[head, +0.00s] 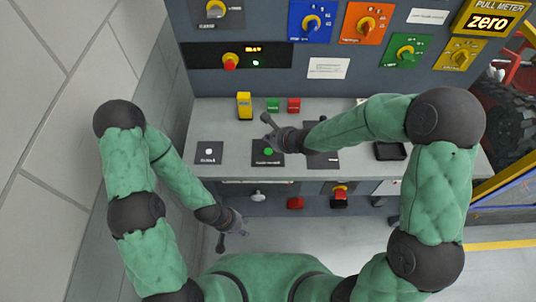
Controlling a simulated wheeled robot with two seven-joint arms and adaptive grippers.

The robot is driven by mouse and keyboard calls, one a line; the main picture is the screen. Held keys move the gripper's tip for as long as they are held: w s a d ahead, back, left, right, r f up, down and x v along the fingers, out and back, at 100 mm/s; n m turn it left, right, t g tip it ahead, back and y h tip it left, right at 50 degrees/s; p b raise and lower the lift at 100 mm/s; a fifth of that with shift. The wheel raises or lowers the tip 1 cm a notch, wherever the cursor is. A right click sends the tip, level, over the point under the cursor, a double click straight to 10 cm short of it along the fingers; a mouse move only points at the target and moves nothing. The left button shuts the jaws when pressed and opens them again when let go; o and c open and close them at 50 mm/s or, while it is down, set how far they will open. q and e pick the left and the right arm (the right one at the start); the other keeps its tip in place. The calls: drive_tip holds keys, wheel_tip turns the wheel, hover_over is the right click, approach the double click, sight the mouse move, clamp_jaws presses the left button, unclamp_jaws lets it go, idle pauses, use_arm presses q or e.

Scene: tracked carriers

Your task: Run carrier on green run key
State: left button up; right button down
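A small green key (273,105) stands at the back of the grey console top between a yellow block and a red key (294,105). A green round button (267,151) sits on a black plate nearer the front; its label is too small to read. My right gripper (267,129) is over the console between the green key and this plate, with its fingers apart and nothing between them. Whether it touches the console I cannot tell. My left gripper (232,235) hangs low in front of the console, with its fingers apart and empty.
A yellow block (244,106) stands left of the keys. Another black plate (209,153) lies at left. The upright panel carries several rotary switches and a pull meter (490,20) reading "zero". A red machine with a black tyre (505,120) is at right.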

drive_tip(key=b, duration=0.4)
hover_over(269, 153)
wheel_tip(269, 153, down, 4)
drive_tip(key=shift+f, duration=0.8)
drive_tip(key=shift+f, duration=0.15)
idle(0.5)
drive_tip(key=shift+f, duration=0.25)
drive_tip(key=shift+w, duration=0.1)
drive_tip(key=shift+f, duration=0.5)
idle(2.9)
idle(1.3)
drive_tip(key=shift+r+p, duration=0.95)
drive_tip(key=shift+p, duration=0.05)
